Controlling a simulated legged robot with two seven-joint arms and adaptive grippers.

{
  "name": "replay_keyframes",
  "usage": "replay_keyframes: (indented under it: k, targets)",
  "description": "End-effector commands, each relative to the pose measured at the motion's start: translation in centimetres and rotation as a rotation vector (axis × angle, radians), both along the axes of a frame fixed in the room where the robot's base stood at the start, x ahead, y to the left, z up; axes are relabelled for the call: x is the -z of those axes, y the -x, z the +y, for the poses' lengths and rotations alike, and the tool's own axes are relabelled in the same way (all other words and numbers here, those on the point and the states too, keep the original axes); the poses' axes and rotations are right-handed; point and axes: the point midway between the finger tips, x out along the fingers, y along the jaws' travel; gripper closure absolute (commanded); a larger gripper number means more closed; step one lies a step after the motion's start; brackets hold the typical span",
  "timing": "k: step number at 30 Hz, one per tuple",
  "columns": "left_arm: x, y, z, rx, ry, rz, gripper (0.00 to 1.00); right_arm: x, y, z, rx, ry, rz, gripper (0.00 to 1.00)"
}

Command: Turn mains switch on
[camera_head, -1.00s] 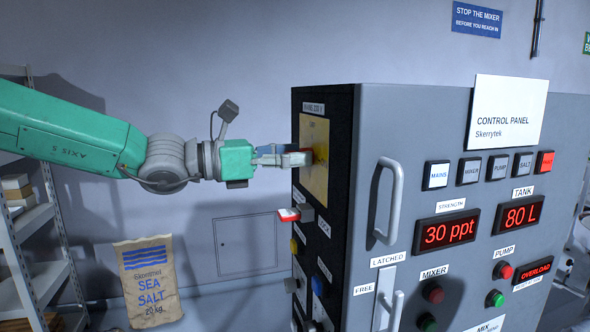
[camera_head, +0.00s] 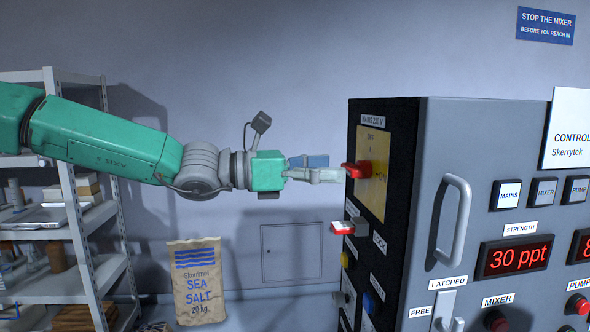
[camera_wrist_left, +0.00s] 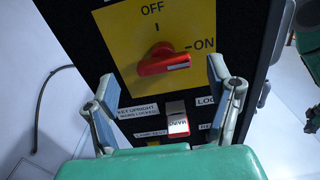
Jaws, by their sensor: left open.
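The mains switch is a red rotary knob (camera_head: 356,170) on a yellow plate (camera_head: 374,195) on the cabinet's dark side. In the left wrist view the knob (camera_wrist_left: 163,62) lies nearly level, its white-marked end pointing right to the ON label. OFF is printed above it. My left gripper (camera_head: 335,168) is open and empty, just left of the knob in the head view. In the left wrist view its fingers (camera_wrist_left: 160,78) stand wide apart, below and to either side of the knob, with a gap between.
A red and white tag marked MAINS (camera_wrist_left: 178,122) sticks out below the knob. The cabinet front has a tall handle (camera_head: 455,222) and displays. A shelf (camera_head: 75,230) stands at left, a sea salt sack (camera_head: 197,280) below my arm.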

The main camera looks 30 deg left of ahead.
Motion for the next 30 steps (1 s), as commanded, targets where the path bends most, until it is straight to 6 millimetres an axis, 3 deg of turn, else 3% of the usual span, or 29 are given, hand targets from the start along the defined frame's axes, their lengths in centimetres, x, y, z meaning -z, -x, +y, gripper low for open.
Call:
replay_keyframes:
  k: [6, 11, 30]
  targets:
    - [-0.1, 2.6, 4.2, -0.003, 0.003, -0.004, 0.26, 0.0, 0.0, 0.0, 0.000, 0.000, 0.000, 1.00]
    - [0.0, 3.7, 6.0, -0.002, 0.001, -0.002, 0.26, 0.0, -0.1, 0.0, 0.000, 0.000, 0.000, 1.00]
    - [0.2, 4.2, 6.7, 0.000, 0.001, 0.002, 0.26, 0.0, -0.3, 0.0, 0.000, 0.000, 0.002, 1.00]
